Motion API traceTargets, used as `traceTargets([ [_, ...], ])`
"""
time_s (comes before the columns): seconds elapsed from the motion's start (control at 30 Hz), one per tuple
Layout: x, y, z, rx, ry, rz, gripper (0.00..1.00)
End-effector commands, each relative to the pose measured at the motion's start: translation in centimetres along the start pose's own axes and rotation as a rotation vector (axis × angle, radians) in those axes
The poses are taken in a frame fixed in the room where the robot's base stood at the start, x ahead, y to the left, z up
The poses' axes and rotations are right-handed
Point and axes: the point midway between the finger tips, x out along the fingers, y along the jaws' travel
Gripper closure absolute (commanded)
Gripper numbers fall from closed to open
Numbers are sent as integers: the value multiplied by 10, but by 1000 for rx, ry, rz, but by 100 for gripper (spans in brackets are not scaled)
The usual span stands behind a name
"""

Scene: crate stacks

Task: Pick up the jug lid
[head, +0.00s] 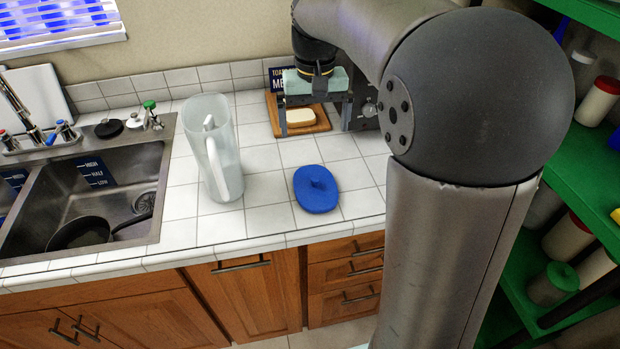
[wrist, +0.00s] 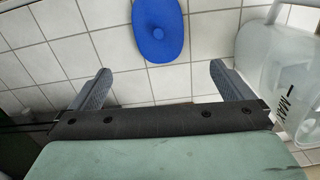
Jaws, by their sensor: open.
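The jug lid (head: 317,189) is a blue oval piece with a small raised knob, lying flat on the white tiled counter. In the wrist view the lid (wrist: 159,28) shows at the top middle, ahead of and between the fingers, apart from them. My gripper (head: 315,125) is open and empty, behind the lid near the back of the counter. Its two spread fingers also show in the wrist view (wrist: 155,82). The clear jug (head: 226,150) stands upright and open to the left of the lid; part of it shows in the wrist view (wrist: 268,70).
A sink (head: 85,195) with a dark pan (head: 80,233) lies at the left. A wooden board (head: 321,121) with a pale soap-like block (head: 299,116) is under my gripper. Green shelves (head: 560,165) with containers stand at the right. Bare tiles surround the lid.

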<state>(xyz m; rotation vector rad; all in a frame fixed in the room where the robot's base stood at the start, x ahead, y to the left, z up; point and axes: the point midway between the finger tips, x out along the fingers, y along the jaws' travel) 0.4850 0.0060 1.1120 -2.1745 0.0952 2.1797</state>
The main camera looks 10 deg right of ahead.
Motion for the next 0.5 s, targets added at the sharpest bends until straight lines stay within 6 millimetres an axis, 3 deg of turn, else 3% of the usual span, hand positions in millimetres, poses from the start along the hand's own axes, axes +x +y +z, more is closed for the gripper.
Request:
traceTargets([
  [0.5,100,0,0,1,-3,1,0],
])
